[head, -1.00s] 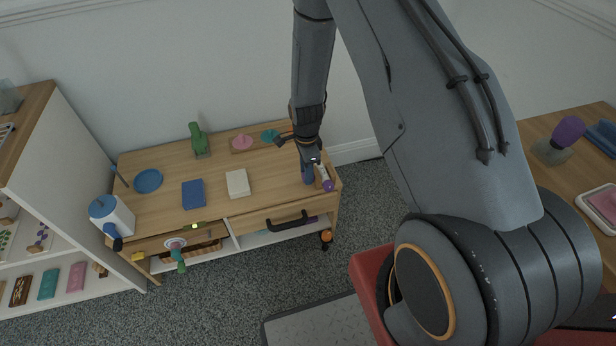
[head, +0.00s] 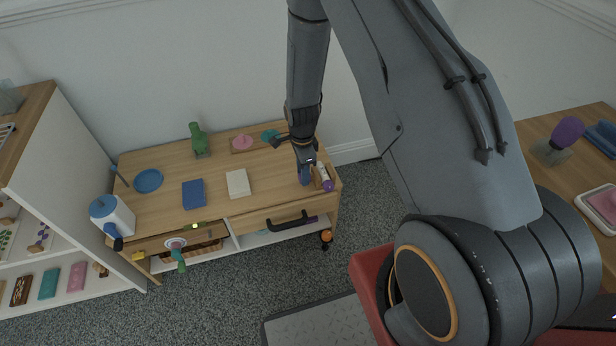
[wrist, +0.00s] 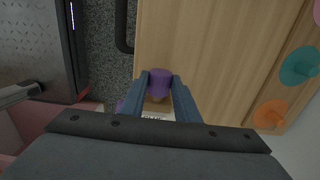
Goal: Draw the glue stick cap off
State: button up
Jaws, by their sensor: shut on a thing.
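The glue stick (head: 323,172), white with a purple end, lies at the right end of the wooden cart top. In the wrist view its white printed body (wrist: 153,118) shows partly between and behind my fingers, with a purple end at left. My gripper (wrist: 160,88) has its blue fingers closed on a purple cap (wrist: 159,80). The cap appears apart from the white body, with a tan wooden block (wrist: 158,104) between them in the picture. In the head view my gripper (head: 305,180) is just left of the stick; the cap is hidden there.
A white box (head: 238,183), a blue box (head: 193,194), a blue plate (head: 148,180) and a green object (head: 200,142) stand on the cart. Pink and teal knobbed pieces (head: 243,142) lie behind my gripper. A black drawer handle (head: 288,222) juts from the front.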

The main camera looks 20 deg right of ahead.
jog(key=shift+a, duration=2)
